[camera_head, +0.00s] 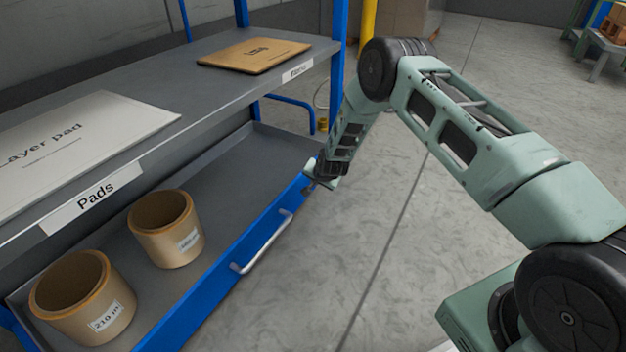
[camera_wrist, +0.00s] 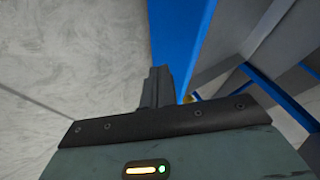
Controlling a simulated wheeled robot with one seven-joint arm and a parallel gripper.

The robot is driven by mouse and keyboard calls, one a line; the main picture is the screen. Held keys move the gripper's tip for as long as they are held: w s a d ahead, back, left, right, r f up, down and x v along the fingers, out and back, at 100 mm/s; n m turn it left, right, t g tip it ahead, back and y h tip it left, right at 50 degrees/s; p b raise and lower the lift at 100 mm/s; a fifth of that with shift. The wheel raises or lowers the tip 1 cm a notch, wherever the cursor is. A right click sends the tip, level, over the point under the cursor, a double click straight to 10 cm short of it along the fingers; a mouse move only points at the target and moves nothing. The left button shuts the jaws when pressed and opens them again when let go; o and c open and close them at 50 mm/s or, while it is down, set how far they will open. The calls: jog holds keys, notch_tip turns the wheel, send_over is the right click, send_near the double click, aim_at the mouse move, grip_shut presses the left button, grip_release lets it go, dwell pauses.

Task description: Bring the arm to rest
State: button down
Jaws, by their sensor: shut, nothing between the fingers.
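My arm reaches in from the right in the head view, bent at a raised elbow, with its forearm hanging down toward the drawer. My gripper (camera_head: 318,182) is at the right end of the blue drawer front (camera_head: 220,262), close to its edge; I cannot tell whether it touches. In the wrist view my gripper (camera_wrist: 157,88) shows its fingers together with nothing between them. The blue drawer front (camera_wrist: 178,40) also shows behind the fingers there.
The open drawer holds two cardboard rolls (camera_head: 165,228) (camera_head: 82,296). Its handle (camera_head: 265,242) sticks out in front. Above is a grey shelf (camera_head: 190,100) with a white layer pad (camera_head: 80,140) and a brown flat carton (camera_head: 254,55). The concrete floor (camera_head: 400,270) is clear beside the drawer.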

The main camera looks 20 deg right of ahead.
jog(key=s+a+r+n+g+y+p, duration=0.1)
jog(key=s+a+r+n+p, duration=0.15)
jog(key=s+a+r, duration=0.5)
jog(key=s+a+r+n+g+y+p, duration=0.1)
jog(key=s+a+r+n+g, duration=0.15)
jog(key=s+a+r, duration=0.75)
jog(key=s+a+r+n+g+y+p, duration=0.15)
jog(key=s+r+n, duration=0.3)
jog(key=r, duration=0.85)
jog(key=s+d+r+n+g+h+p, duration=0.1)
jog(key=s+r+n, duration=0.4)
jog(key=s, duration=0.9)
jog(key=s+d+r+n+g+h+p, duration=0.15)
jog(key=s+r, duration=0.45)
jog(key=s, duration=0.8)
notch_tip(320, 180, up, 38)
jog(key=p, duration=3.8)
jog(key=shift+w+n, duration=0.3)
jog(key=shift+w, duration=0.1)
jog(key=shift+a, duration=0.1)
